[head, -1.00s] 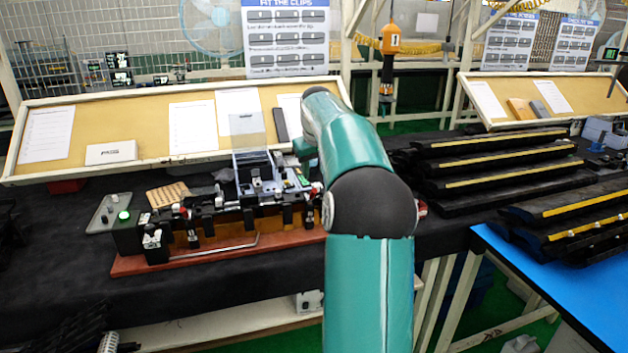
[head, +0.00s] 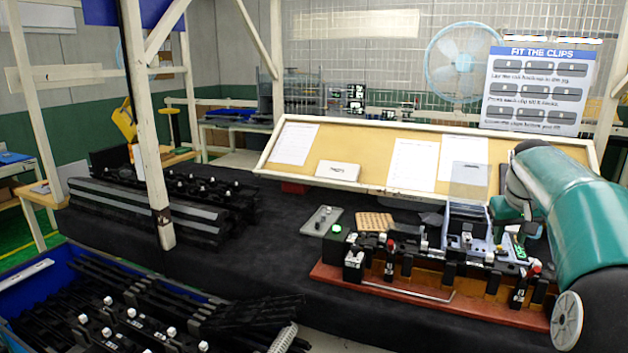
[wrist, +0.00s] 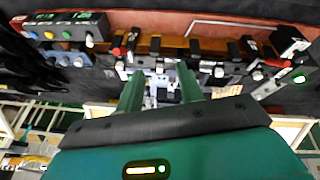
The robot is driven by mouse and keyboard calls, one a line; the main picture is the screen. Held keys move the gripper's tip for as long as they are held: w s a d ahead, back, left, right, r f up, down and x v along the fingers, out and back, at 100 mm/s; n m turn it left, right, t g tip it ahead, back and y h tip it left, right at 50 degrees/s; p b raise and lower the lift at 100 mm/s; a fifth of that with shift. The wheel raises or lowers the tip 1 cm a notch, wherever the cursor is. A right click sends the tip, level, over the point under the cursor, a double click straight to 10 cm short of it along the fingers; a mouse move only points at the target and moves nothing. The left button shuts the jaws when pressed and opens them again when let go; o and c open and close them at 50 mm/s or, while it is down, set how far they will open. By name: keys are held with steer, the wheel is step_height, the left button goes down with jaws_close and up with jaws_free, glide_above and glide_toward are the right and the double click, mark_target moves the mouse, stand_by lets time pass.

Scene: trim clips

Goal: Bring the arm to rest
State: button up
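My teal arm (head: 575,210) reaches in from the right edge of the head view, bent over the right end of the clip jig (head: 440,270). The jig stands on a red-brown base with black clamps. My gripper (wrist: 158,84) shows in the wrist view as two green fingers spread apart, with no object seen between them. Beyond the fingertips are the jig's grey centre part and its row of clamps (wrist: 205,62). I cannot tell whether the fingers touch anything.
The jig stands on a black-covered table (head: 260,225). A slanted cork board (head: 355,150) with papers is behind it. A grey tray (head: 321,221) lies left of the jig. Stacked black trim strips (head: 165,205) lie further left. A blue bin (head: 30,290) of black parts is front left.

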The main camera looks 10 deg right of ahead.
steer(key=s+a+r+n+t, duration=0.1)
steer(key=s+a, duration=0.3)
steer(key=a, duration=0.7)
steer(key=s+a+n, duration=0.1)
steer(key=s+a, duration=0.2)
steer(key=a, duration=0.8)
steer(key=s+a+f+y, duration=0.1)
steer(key=s+a+f, duration=0.4)
steer(key=s+a, duration=0.2)
steer(key=s+a+f+n+t+y, duration=0.1)
steer(key=s+a+f, duration=0.4)
steer(key=s+a, duration=0.3)
steer(key=shift+s+y, duration=0.3)
steer(key=shift+s, duration=0.65)
